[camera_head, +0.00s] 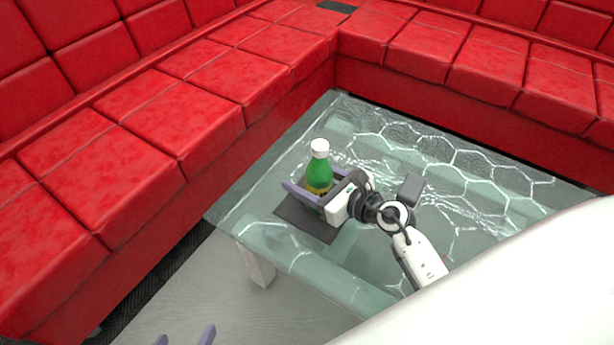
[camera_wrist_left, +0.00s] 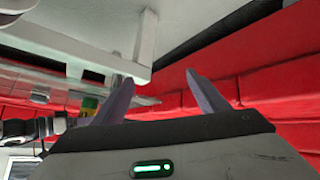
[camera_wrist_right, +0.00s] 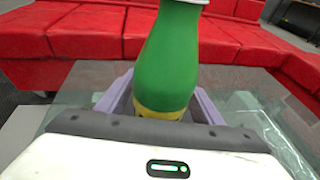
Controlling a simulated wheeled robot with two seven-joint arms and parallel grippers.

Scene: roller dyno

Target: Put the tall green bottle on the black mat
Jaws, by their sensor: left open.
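The tall green bottle (camera_head: 319,172) has a white cap and a yellow label and stands upright at the black mat (camera_head: 303,222) on the glass table. Its base is hidden behind my right gripper, so contact with the mat cannot be seen. My right gripper (camera_head: 318,184) is open, with its fingers on either side of the bottle. The green bottle (camera_wrist_right: 168,62) fills the space between the fingers in the right wrist view. My left gripper (camera_head: 186,339) is open and empty, low at the front, away from the table; its fingers also show in the left wrist view (camera_wrist_left: 160,78).
The glass table (camera_head: 462,190) has a pale hexagon pattern and clear room to the right of the bottle. A red sofa (camera_head: 215,80) wraps around the left and back. A table leg (camera_head: 256,266) stands near my left gripper, above the grey floor.

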